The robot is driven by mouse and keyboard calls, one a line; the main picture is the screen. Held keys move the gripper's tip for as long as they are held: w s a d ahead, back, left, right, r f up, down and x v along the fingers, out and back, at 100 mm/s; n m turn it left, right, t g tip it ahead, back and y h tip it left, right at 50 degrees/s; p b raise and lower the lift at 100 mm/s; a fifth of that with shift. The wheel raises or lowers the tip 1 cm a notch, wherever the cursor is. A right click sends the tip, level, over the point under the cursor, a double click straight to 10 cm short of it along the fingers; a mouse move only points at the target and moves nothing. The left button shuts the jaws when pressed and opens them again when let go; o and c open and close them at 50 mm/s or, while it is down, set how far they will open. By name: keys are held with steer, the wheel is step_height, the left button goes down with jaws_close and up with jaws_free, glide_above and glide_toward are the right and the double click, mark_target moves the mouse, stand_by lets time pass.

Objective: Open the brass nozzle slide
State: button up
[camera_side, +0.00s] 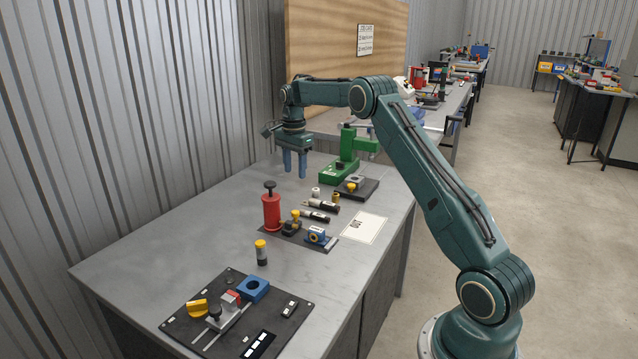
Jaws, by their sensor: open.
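My gripper (295,171) points down over the back of the grey table, its two blue fingers apart with nothing between them. It is behind the red cylinder and left of the green press. A small brass-yellow fitting (292,225) sits on a dark plate beside the red cylinder (271,210) with a black top knob. Another small yellow part (351,187) is on a dark block by the press. I cannot tell which of these, if either, is the brass nozzle slide, or whether it is open.
The green press (342,168) stands at the back right. Dark cylinders (318,205) lie mid-table near a blue block (317,235). A yellow-capped vial (261,252) stands in front. A black panel (240,315) with fixtures fills the front. The table's left side (180,240) is clear.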

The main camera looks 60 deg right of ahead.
mark_target(296, 211)
steer(key=shift+w+f, duration=0.15)
steer(key=shift+w, duration=0.05)
steer(key=shift+f, duration=6.85)
steer(key=shift+c, duration=0.5)
